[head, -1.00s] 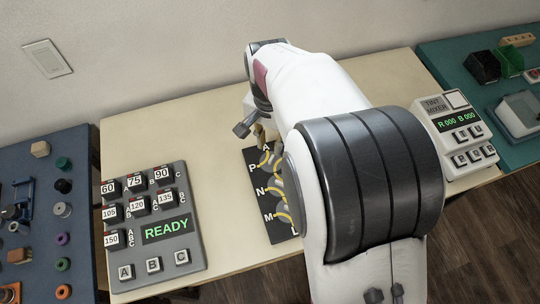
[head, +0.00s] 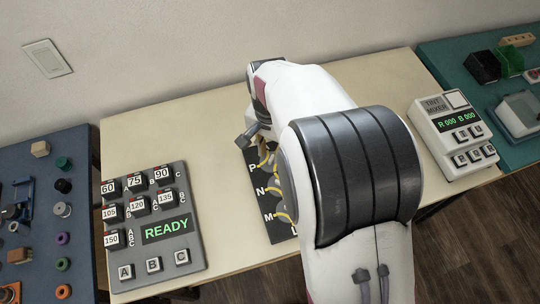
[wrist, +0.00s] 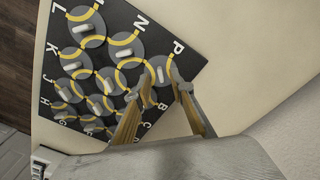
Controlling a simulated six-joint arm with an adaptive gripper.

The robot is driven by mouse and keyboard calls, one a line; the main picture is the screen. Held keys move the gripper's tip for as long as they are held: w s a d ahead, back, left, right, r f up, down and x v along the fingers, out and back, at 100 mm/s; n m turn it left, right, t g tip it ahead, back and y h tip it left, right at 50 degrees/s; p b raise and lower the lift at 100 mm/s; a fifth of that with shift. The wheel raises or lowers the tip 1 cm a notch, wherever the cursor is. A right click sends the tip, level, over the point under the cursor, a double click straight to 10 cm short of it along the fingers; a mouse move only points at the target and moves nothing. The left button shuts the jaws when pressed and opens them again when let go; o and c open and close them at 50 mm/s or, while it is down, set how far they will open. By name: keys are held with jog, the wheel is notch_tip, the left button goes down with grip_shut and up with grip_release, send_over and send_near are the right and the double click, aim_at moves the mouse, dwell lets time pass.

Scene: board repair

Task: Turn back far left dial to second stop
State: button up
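The black dial board (head: 247,176) lies on the cream table, largely hidden by my arm in the head view. In the wrist view the board (wrist: 187,58) carries several round grey dials with raised bar handles and yellow arcs. The dial by the letter P (wrist: 159,73), at the board's far left corner, appears between my gripper's fingers. My gripper (wrist: 157,91) is open, with one finger on each side of that dial in the picture. I cannot tell whether either finger touches its handle.
A grey keypad box (head: 192,224) reading READY stands left of the board. A white mixer box (head: 425,118) stands at the table's right. A blue bench (head: 32,165) with small parts is at far left; a teal bench (head: 455,55) is at right. The table behind the keypad is clear.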

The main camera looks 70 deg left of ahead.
aim_at(270, 160)
jog(key=shift+f, duration=1.8)
grip_shut()
